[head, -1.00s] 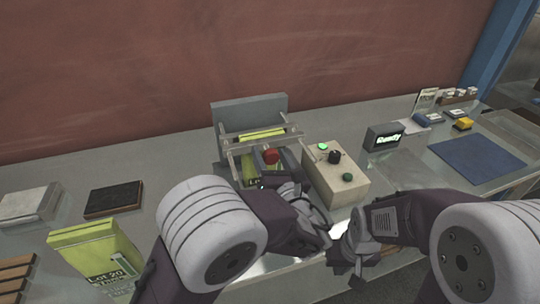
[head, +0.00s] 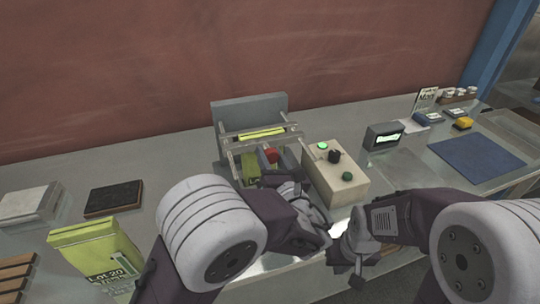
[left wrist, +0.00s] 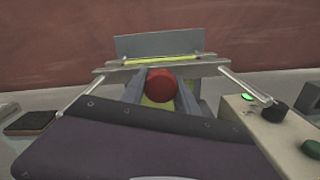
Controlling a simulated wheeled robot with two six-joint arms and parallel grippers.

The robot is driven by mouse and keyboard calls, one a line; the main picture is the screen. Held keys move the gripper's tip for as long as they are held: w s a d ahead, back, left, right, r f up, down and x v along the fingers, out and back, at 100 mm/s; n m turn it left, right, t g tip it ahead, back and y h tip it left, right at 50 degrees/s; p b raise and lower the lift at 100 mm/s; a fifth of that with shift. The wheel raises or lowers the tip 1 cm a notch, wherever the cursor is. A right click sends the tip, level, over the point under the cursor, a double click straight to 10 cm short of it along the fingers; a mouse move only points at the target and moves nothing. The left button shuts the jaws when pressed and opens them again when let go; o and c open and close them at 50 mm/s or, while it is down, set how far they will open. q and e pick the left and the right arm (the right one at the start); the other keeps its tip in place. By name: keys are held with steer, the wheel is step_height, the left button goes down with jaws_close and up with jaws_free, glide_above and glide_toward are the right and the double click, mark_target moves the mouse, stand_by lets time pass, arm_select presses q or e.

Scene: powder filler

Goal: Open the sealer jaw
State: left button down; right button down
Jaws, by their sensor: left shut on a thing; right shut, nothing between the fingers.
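The sealer stands mid-bench, with a grey back plate (head: 250,108), two side rails and a front crossbar (head: 268,143). It also shows in the left wrist view (left wrist: 150,45). A red knob (head: 271,154) sits at the front of the jaw. My left gripper (head: 272,163) is shut on the red knob, which shows between its two fingers in the left wrist view (left wrist: 161,86). A yellow-green pouch (head: 250,168) is partly hidden behind the crossbar and gripper. My right gripper (head: 354,250) is shut and empty near the front edge.
A beige control box (head: 335,178) with a lit green light, black knob and green button stands just right of the sealer. A small display (head: 384,136) is behind it. A yellow-green bag (head: 98,250) stands front left. A blue mat (head: 477,158) lies right.

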stand_by(0.8)
arm_select(q)
steer(key=v, duration=0.5)
steer(key=c, duration=0.9)
jaws_free()
steer(key=shift+w, duration=0.1)
glide_toward(272, 159)
steer(key=shift+v, duration=1.2)
